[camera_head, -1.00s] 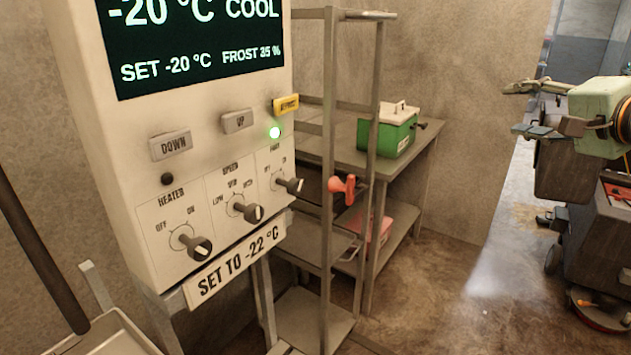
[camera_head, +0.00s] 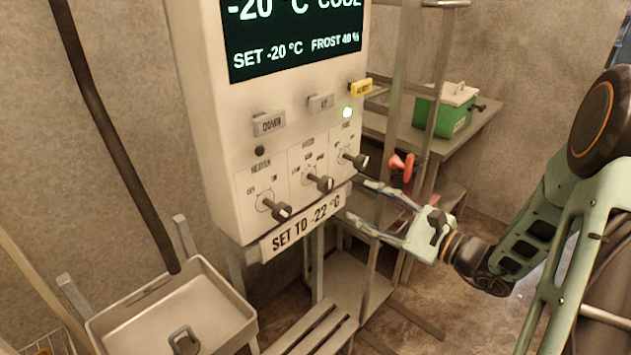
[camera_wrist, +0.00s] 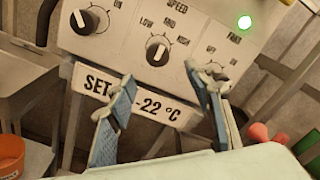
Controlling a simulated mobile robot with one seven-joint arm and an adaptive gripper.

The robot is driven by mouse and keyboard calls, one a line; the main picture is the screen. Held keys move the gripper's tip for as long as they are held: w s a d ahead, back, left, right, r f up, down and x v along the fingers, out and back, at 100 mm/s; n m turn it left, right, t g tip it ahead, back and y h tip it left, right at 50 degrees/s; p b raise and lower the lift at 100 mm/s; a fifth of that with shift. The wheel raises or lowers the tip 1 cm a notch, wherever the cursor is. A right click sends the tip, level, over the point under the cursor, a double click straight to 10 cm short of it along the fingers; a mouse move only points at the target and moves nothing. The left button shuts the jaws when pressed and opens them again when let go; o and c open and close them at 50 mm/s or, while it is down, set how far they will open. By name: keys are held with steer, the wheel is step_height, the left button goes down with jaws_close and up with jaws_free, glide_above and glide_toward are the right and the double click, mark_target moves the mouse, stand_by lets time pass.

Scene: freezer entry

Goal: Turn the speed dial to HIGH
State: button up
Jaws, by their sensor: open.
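The speed dial (camera_head: 319,182) is the middle of three black knobs on the white control panel (camera_head: 225,160). In the wrist view the speed dial (camera_wrist: 157,50) sits under the labels LOW, MED and HIGH, with its white mark facing the camera; I cannot tell its setting for sure. My gripper (camera_head: 368,205) is open and empty, to the right of the panel's lower right edge. In the wrist view its two fingers (camera_wrist: 165,95) are spread below the speed dial and touch no knob.
The heater knob (camera_head: 274,207) is left of the speed dial and the fan knob (camera_head: 353,159) right. A sign (camera_head: 300,228) reads SET TO -22 °C. A grey tray (camera_head: 240,320) is below left.

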mark_target(329, 186)
steer(key=p+x, duration=0.1)
steer(key=x, duration=1)
steer(key=shift+s+a+r+p, duration=0.1)
steer(key=shift+s+a+p, duration=0.1)
steer(key=shift+a+p, duration=0.1)
steer(key=shift+c, duration=0.3)
steer(key=c, duration=1.1)
